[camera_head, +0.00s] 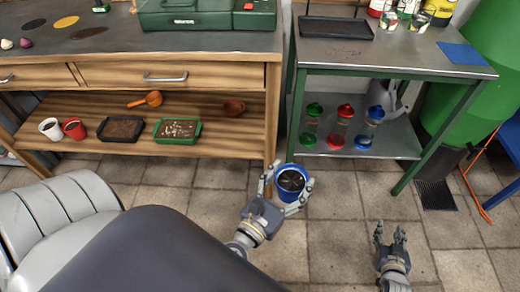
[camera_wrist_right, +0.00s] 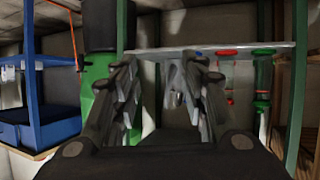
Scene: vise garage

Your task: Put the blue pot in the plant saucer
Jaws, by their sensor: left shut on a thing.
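The blue pot (camera_head: 291,197), with dark contents, is held between the fingers of my left gripper (camera_head: 288,180), in front of the wooden bench and above the tiled floor. My right gripper (camera_head: 390,232) is lower right, over the floor; in the right wrist view its fingers (camera_wrist_right: 168,90) are apart with nothing between them. Flat round discs lie on the bench top at upper left: a grey one (camera_head: 34,23), a tan one (camera_head: 66,21) and a dark one (camera_head: 89,32). I cannot tell which, if any, is the plant saucer.
A green toolbox (camera_head: 205,14) stands on top. A metal table (camera_head: 400,60) stands right. A green barrel (camera_head: 480,85) is beyond.

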